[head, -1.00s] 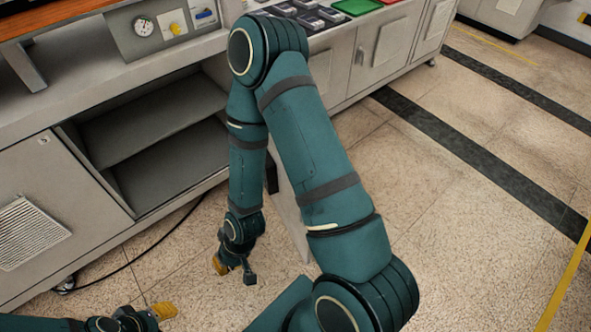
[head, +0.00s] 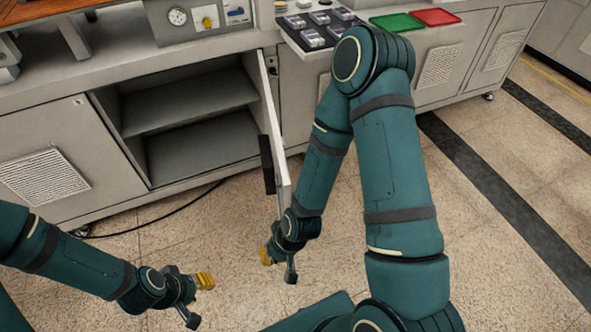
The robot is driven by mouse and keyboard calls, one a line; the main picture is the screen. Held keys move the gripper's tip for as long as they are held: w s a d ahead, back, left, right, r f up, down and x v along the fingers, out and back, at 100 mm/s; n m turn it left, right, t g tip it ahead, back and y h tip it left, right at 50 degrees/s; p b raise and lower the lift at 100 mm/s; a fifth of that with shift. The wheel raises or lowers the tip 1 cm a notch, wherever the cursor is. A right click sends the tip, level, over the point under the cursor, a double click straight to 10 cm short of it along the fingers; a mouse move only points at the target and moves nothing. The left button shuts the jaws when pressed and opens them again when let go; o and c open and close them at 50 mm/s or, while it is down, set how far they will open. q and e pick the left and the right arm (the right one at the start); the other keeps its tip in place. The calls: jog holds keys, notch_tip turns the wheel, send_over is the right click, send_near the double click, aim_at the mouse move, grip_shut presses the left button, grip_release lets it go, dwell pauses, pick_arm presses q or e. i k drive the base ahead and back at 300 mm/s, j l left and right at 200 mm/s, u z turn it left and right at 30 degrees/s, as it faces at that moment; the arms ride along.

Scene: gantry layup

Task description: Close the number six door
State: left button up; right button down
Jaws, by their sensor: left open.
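The open cabinet door (head: 278,150) stands swung out from the cabinet in the head view, seen nearly edge-on, with a dark handle on its left face. Its number is not readable. The cabinet opening (head: 190,115) beside it shows empty shelves. My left gripper (head: 197,300) is open and empty over the floor at lower left, left of the door and apart from it. My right gripper (head: 278,265) hangs by the door's lower outer end, its yellow and dark fingers apart; whether it touches the door cannot be told.
A closed vented door (head: 75,140) is left of the opening. The worktop above holds a gauge panel (head: 200,20), a green tray (head: 397,22) and a red tray (head: 436,16). A black cable (head: 150,222) lies on the floor. The floor before the cabinet is mostly clear.

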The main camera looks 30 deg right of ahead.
aim_at(271, 164)
jog(key=l, duration=1.35)
jog(key=l+z, duration=0.5)
jog(key=k+l, duration=0.05)
